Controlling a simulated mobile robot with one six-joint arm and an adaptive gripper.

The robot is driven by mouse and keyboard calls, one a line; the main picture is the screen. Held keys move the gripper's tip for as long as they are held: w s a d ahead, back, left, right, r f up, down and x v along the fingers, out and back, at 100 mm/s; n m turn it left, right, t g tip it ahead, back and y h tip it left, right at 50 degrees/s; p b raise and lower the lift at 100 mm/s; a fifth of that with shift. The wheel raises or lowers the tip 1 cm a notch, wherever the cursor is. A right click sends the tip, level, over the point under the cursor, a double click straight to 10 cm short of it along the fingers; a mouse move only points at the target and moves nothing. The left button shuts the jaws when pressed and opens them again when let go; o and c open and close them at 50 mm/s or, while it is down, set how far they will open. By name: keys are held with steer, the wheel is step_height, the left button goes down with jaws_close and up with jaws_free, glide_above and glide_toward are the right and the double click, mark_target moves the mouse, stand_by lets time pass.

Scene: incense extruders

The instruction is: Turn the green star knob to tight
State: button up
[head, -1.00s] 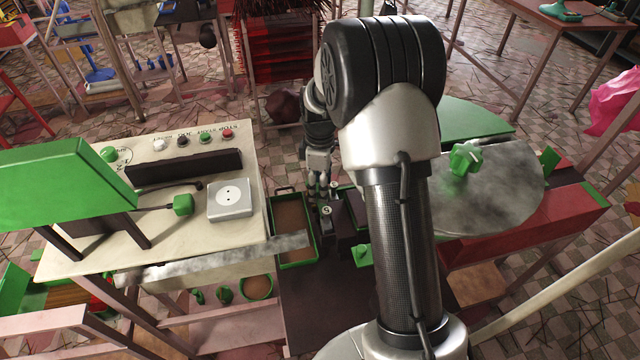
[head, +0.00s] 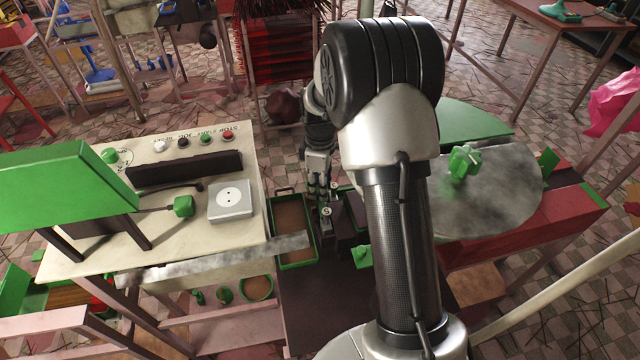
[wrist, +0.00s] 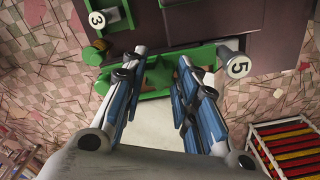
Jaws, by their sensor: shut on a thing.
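My gripper (wrist: 159,80) points down at the dark machine in the wrist view, its blue-and-white fingers on either side of a green knob (wrist: 160,72). The fingers are shut on this knob, and its star shape is partly hidden by them. In the head view my gripper (head: 321,195) is beyond my arm, between the green-rimmed tray and the dark machine, and the knob cannot be made out there. No tight mark can be read.
White discs marked 3 (wrist: 97,19) and 5 (wrist: 238,66) flank the knob. The green-rimmed tray (head: 313,255) and cream control bench (head: 150,235) stand left. A round metal plate (head: 500,195) with a green clamp-like part (head: 463,163) lies right of my arm.

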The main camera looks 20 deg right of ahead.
steer(key=m+p, duration=0.2)
steer(key=m, duration=0.3)
steer(key=shift+r+m+p, duration=0.1)
steer(key=shift+m+p, duration=0.3)
steer(key=m+p, duration=0.1)
steer(key=m, duration=0.4)
steer(key=shift+p, duration=0.4)
steer(key=m+p, duration=0.1)
steer(key=m, duration=0.4)
steer(key=shift+a+m, duration=0.1)
steer(key=shift+m, duration=0.3)
steer(key=m+p, duration=0.1)
steer(key=m, duration=0.4)
steer(key=o, duration=1.1)
steer(key=shift+c, duration=0.2)
